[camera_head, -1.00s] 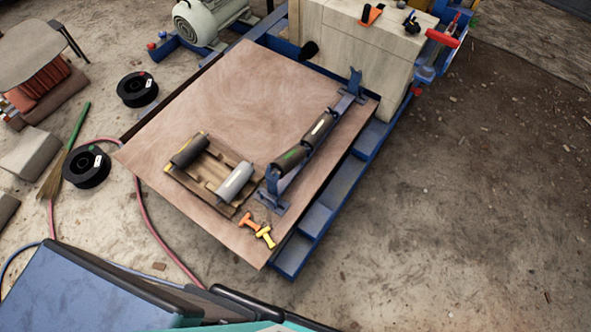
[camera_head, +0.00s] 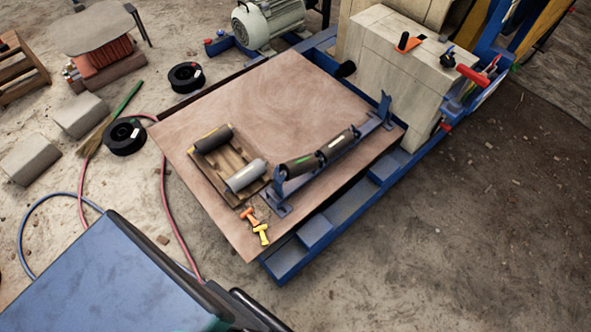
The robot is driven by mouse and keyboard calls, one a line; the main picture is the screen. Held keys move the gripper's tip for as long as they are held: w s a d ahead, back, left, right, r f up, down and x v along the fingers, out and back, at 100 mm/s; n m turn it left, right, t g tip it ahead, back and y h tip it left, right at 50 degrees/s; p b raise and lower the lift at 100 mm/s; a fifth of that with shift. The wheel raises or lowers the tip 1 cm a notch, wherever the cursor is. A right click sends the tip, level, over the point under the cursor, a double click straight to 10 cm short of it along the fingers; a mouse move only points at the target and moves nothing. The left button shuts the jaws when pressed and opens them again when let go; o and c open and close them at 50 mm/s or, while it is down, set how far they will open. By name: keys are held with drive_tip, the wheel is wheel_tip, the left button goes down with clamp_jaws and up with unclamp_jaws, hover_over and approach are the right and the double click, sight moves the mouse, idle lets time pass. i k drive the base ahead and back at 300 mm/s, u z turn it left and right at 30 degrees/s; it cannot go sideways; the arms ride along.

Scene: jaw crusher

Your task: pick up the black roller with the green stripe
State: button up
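The black roller with the green stripe (camera_head: 301,165) lies in the blue roller frame (camera_head: 278,203) on the plywood board, at the frame's near, lower-left end. The green mark shows on its upper side. A second dark roller with a white mark (camera_head: 338,144) lies in line with it, farther up the frame. My gripper is not in view.
A wooden tray (camera_head: 236,194) beside the frame holds a black roller (camera_head: 214,139) and a grey roller (camera_head: 246,176). Orange and yellow clamps (camera_head: 251,216) lie at the board's near edge. A wooden block (camera_head: 392,60) stands behind. Ground at right is clear.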

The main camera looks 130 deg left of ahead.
sight(294, 168)
drive_tip(key=u, duration=0.9)
drive_tip(key=k, duration=0.15)
drive_tip(key=z, duration=2.95)
drive_tip(key=k, duration=0.3)
drive_tip(key=z, duration=2.05)
drive_tip(key=k, duration=0.95)
